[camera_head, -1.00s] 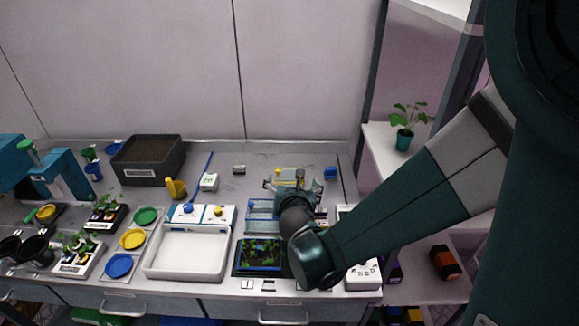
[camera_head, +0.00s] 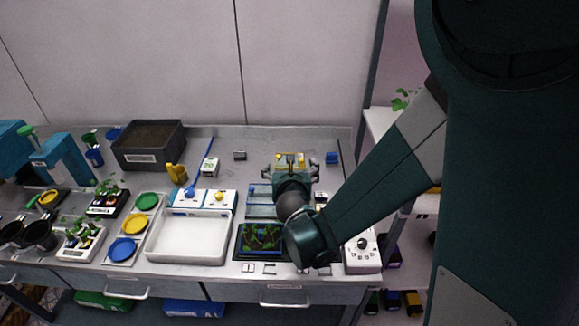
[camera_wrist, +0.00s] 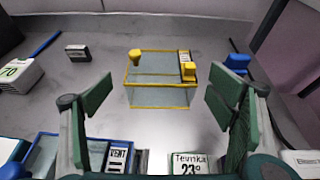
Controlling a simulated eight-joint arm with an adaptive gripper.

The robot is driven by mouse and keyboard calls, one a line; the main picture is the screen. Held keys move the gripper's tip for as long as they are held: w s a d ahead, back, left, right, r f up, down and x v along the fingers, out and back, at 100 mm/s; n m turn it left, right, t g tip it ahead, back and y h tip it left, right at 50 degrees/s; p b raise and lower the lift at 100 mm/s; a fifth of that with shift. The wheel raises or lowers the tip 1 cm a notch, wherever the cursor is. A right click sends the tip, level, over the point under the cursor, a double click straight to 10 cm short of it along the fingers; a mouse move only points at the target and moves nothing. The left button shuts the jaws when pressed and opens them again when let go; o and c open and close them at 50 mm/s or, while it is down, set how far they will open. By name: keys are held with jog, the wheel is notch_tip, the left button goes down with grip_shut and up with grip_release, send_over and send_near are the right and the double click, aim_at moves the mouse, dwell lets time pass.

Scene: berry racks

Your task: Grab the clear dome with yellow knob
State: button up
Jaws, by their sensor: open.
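A clear box-shaped cover with yellow edges and a yellow knob (camera_wrist: 158,96) stands on the grey counter in the middle of the wrist view. Its knob is at the far left of its top, and a yellow block with a label sits at the right of the top. In the head view the cover (camera_head: 290,156) shows just beyond my gripper and is partly hidden by it. My gripper (camera_wrist: 160,100) is open and empty, with its green finger pads apart to the left and right of the cover and nearer the camera. No contact shows.
A small dark block (camera_wrist: 77,53) and a blue item (camera_wrist: 236,64) stand on either side. A white tray (camera_head: 187,258) and a soil box (camera_head: 150,158) stand to the left.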

jog(key=shift+w+f, duration=0.15)
jog(key=shift+w, duration=0.25)
jog(key=shift+b+x, duration=0.8)
jog(key=shift+x, duration=1.8)
jog(key=c, duration=1)
